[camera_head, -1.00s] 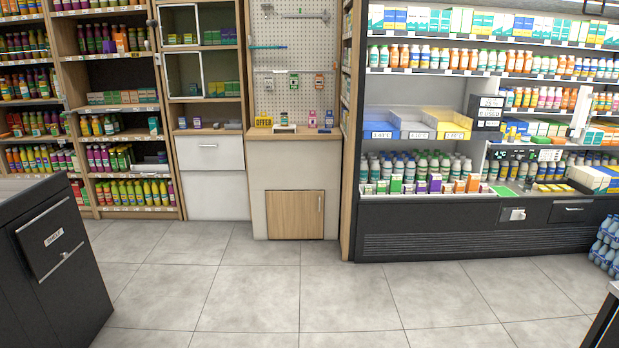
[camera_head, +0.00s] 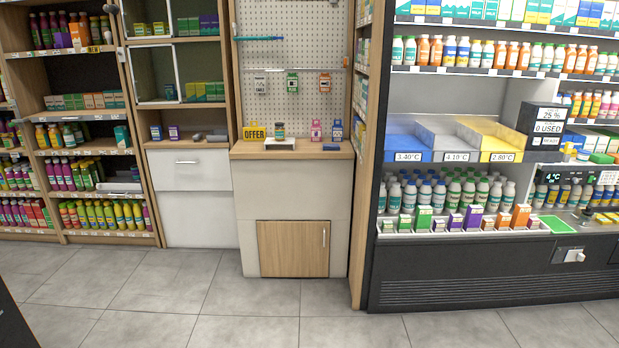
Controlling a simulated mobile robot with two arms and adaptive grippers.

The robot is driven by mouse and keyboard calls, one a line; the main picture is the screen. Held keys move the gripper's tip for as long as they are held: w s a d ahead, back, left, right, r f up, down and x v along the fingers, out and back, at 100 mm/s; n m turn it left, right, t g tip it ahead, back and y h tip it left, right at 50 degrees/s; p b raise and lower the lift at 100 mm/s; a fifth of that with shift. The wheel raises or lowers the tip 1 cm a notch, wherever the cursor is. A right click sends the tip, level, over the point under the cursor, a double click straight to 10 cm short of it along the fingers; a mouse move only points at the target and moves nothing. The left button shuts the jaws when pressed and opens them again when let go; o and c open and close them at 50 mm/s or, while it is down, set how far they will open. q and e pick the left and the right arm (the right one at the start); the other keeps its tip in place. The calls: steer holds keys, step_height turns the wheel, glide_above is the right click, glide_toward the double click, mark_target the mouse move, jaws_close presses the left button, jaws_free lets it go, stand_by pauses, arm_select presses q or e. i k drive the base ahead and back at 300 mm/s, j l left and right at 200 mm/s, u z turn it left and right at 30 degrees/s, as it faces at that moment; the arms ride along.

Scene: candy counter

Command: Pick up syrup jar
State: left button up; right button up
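A small dark jar with a pale label (camera_head: 280,130) stands upright on the wooden counter, at or just behind a white flat stand (camera_head: 281,145). It may be the syrup jar, but its label is too small to read. Other small bottles and jars stand on the shelves and in the refrigerated case, and I cannot tell whether any is a syrup jar. Neither of my grippers is in view.
The counter (camera_head: 243,151) also holds a yellow OFFER sign (camera_head: 254,132), a pink item (camera_head: 316,131) and a blue item (camera_head: 337,130). A black-fronted refrigerated case (camera_head: 470,268) stands on the right. Bottle shelves (camera_head: 97,151) stand left. The grey floor (camera_head: 250,325) ahead is clear.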

mark_target(280, 130)
steer(key=i, duration=1.85)
